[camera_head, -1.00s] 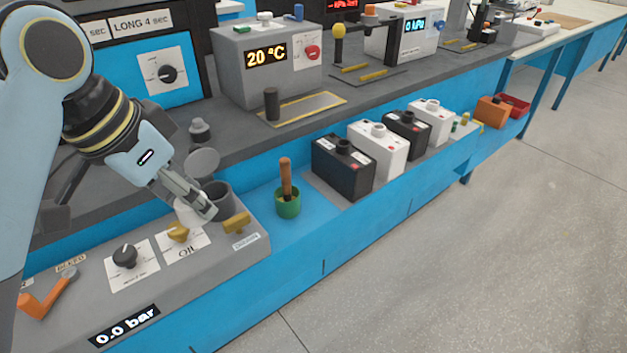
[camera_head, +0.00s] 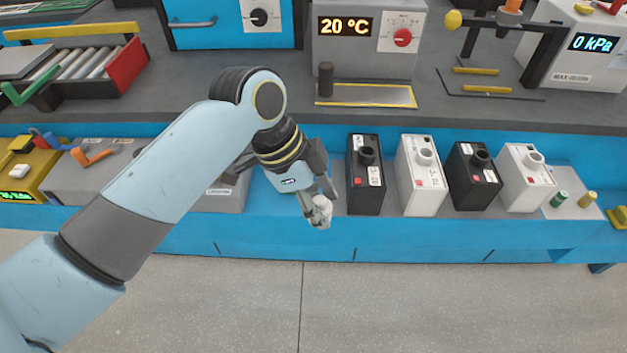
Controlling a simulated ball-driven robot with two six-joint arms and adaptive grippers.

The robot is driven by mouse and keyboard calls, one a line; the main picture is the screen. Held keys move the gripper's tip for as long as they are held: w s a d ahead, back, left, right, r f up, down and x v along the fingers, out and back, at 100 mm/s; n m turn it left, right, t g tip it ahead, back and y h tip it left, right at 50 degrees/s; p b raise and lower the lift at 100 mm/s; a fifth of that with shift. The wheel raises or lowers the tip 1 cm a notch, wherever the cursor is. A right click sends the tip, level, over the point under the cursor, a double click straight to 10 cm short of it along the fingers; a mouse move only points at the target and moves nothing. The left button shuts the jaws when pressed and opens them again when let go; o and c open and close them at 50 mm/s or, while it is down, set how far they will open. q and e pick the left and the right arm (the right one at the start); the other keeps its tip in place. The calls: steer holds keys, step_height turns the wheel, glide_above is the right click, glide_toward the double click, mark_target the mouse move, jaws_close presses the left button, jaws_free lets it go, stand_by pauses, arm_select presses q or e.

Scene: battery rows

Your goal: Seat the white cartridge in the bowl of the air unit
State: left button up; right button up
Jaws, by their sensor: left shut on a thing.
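My left gripper (camera_head: 320,208) is shut on the white cartridge (camera_head: 322,208), a small pale piece at its fingertips. It holds it over the front of the blue bench, just left of the first black battery. The grey air unit (camera_head: 70,178) is to the left, with its orange lever showing. My left arm crosses in front of the unit and hides its middle, and I cannot see the bowl. My right gripper is not in view.
Black and white batteries stand in a row right of the gripper, the nearest a black one (camera_head: 367,190). A grey box reading 20 °C (camera_head: 368,55) stands behind. A yellow device (camera_head: 35,172) is at the far left. The floor in front is clear.

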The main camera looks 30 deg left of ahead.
arm_select(q)
steer(key=w+a+f, duration=0.1)
steer(key=w, duration=0.1)
steer(key=w+a+f, duration=0.1)
steer(key=w+f, duration=0.1)
steer(key=w+a+f+b, duration=0.1)
steer(key=w+a+f, duration=0.1)
steer(key=w, duration=0.1)
steer(key=shift+a, duration=0.1)
steer(key=shift+f, duration=1.95)
steer(key=shift+f, duration=0.1)
steer(key=o, duration=0.7)
steer(key=shift+c, duration=0.2)
steer(key=shift+o, duration=0.6)
